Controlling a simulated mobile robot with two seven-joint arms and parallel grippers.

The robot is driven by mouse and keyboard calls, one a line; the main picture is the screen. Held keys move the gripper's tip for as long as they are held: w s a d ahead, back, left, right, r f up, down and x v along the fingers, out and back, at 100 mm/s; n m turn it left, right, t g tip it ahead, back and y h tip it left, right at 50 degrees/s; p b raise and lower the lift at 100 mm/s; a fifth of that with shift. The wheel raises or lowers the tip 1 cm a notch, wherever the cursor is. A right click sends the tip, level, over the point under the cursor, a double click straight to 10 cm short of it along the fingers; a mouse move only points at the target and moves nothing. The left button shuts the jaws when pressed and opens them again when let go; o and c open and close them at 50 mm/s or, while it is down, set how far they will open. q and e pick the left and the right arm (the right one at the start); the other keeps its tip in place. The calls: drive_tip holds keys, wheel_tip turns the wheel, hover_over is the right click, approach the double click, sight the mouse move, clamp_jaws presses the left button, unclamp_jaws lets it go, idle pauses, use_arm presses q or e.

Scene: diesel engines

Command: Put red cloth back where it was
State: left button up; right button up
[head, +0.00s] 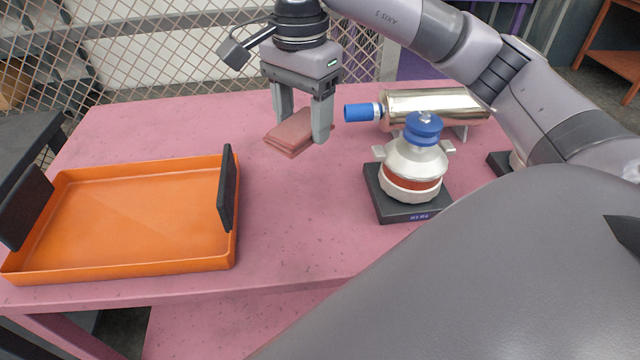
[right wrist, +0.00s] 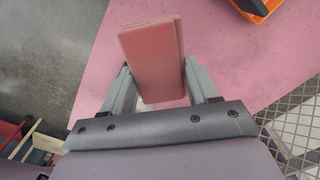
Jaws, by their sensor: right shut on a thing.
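The red cloth (head: 292,133) is a folded, flat, dull red pad. My right gripper (head: 302,122) is shut on it, with a finger at each side, near the back middle of the pink table. In the right wrist view the cloth (right wrist: 152,58) sticks out between the two fingers of the right gripper (right wrist: 160,85). Whether the cloth touches the table or hangs just above it, I cannot tell. My left gripper does not show.
An orange tray (head: 130,270) with black end plates stands at the left of the pink table (head: 300,225). A silver-and-blue part (head: 415,160) sits on a black base at the right. A metal cylinder (head: 435,105) lies behind it. The table's middle is clear.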

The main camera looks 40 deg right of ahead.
drive_tip(key=shift+s, duration=0.1)
drive_tip(key=shift+f, duration=0.4)
drive_tip(key=b, duration=0.2)
hover_over(308, 221)
wheel_tip(308, 221, down, 14)
drive_tip(key=shift+r, duration=0.1)
wheel_tip(308, 221, down, 5)
drive_tip(key=shift+f, duration=0.15)
drive_tip(key=shift+f, duration=0.2)
drive_tip(key=o, duration=1)
